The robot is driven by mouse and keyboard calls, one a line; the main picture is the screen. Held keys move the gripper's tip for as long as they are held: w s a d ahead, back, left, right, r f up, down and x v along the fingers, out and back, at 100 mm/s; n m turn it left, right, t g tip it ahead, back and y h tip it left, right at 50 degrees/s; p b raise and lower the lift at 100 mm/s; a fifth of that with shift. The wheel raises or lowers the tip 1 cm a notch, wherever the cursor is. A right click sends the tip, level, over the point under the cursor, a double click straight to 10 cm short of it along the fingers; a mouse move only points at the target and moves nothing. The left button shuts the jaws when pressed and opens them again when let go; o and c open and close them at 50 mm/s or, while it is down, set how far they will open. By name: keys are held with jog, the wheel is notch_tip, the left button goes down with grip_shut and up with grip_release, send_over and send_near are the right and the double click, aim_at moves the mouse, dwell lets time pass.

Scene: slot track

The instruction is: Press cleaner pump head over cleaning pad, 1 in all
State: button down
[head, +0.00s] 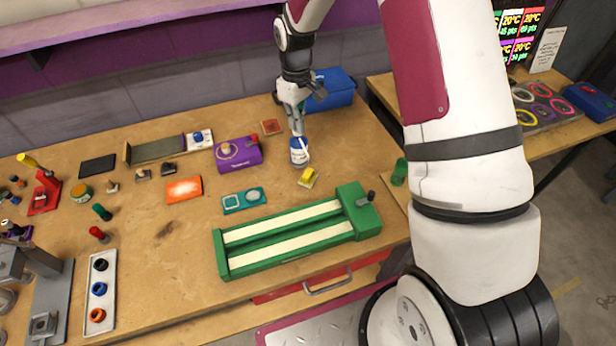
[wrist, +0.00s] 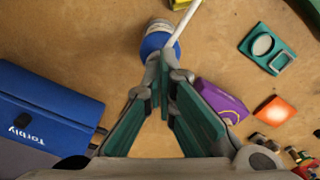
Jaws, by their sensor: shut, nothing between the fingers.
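The cleaner bottle (head: 299,156) stands upright on the workbench, white with a blue top. In the wrist view its blue top (wrist: 152,44) is partly hidden by my fingertips. A white spout (wrist: 185,22) runs from it toward a yellow pad (head: 308,177), which lies beside the bottle on its front side. A corner of the pad (wrist: 180,4) shows at the wrist view's top edge. My gripper (head: 298,133) is shut and empty, pointing down directly over the pump head. In the wrist view its fingertips (wrist: 165,68) overlap the blue top; whether they touch it I cannot tell.
A blue box (head: 336,88) stands behind the bottle. A purple block (head: 238,154) is to its left, and a teal tray (head: 244,200) is front left. A green slot track (head: 290,240) lies in front. Bare bench surrounds the bottle.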

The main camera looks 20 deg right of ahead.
jog(key=shift+r, duration=1.6)
jog(key=shift+r+p, duration=0.5)
jog(key=shift+r, duration=2.5)
jog(key=shift+r, duration=0.1)
